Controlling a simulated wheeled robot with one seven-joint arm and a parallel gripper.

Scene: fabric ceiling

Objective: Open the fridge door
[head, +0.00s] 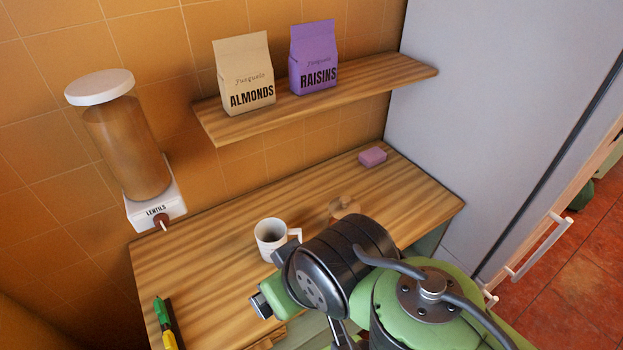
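The fridge (490,110) stands at the right, with its large pale grey side towards me. A dark seam separates this side from the fridge door (592,150), whose edge and wood-coloured front show at a steep angle. The door looks shut against the body. A white bar handle (540,247) stands out from the door front, and part of a second white handle shows lower down, near my arm. My green and black arm fills the lower middle, left of the handles and apart from the upper one. My gripper's fingers are not visible.
A wooden counter (205,265) beside the fridge holds a white mug (270,240) and a pink block (372,157). A shelf (390,80) above holds almonds (245,75) and raisins (314,60) bags. A lentils dispenser (128,145) is at left.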

